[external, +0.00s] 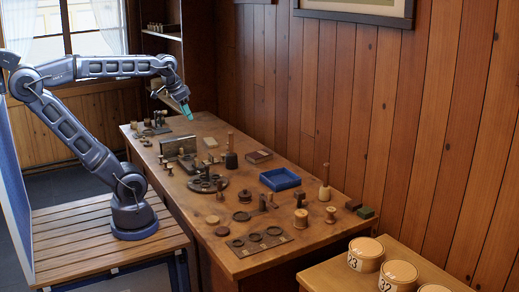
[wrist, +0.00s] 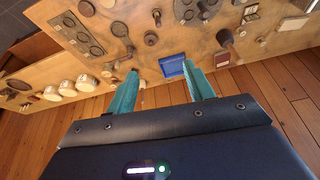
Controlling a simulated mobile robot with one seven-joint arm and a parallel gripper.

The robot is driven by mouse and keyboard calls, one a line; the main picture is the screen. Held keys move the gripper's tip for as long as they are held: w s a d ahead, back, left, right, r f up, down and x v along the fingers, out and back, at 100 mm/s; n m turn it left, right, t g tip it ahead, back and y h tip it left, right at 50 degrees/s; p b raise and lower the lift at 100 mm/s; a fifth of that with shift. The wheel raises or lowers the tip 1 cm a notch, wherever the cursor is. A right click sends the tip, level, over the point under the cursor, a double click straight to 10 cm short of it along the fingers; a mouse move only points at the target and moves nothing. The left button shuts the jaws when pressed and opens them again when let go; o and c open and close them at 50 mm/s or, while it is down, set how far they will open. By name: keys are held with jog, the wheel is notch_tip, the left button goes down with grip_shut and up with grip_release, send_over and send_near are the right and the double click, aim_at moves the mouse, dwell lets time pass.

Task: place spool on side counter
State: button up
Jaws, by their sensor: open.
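A pale wooden spool (external: 301,218) stands upright near the right end of the long workbench (external: 215,235). A smaller spool-like piece (external: 331,214) stands just right of it. In the wrist view I cannot surely tell the spools among the small parts. The side counter (external: 322,277) is at the lower right of the external view, and at the left of the wrist view (wrist: 20,82). My gripper (external: 187,112) is high above the far-left part of the workbench, well away from the spools. Its teal fingers (wrist: 160,68) are open with nothing between them.
Numbered round canisters (external: 366,254) stand on the side counter. A blue tray (external: 280,179), a wooden-handled mallet (external: 325,185), a dark disc plate (external: 207,183) and a plate with rings (external: 258,241) crowd the workbench. A plank wall (external: 330,90) runs behind it.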

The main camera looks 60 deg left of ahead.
jog(key=w+a+r+m+g, duration=0.1)
jog(key=w+a+r, duration=0.1)
jog(key=w, duration=0.3)
jog(key=w+a+r+m, duration=0.1)
jog(key=w+a+r, duration=0.1)
jog(key=w+a, duration=0.15)
jog(key=m+g+h, duration=0.1)
jog(key=m+h, duration=0.3)
jog(key=m, duration=0.5)
send_over(223, 155)
jog(key=s+a, duration=0.2)
jog(key=a, duration=0.2)
notch_tip(223, 155, down, 34)
jog(key=x, duration=0.5)
jog(key=shift+s+a+f, duration=0.1)
jog(key=shift+f, duration=0.25)
jog(key=shift+w+x, duration=0.15)
jog(key=shift+x, duration=1.15)
jog(key=shift+w+x, duration=0.15)
jog(key=shift+x, duration=1.15)
jog(key=shift+r, duration=0.15)
jog(key=c, duration=1.1)
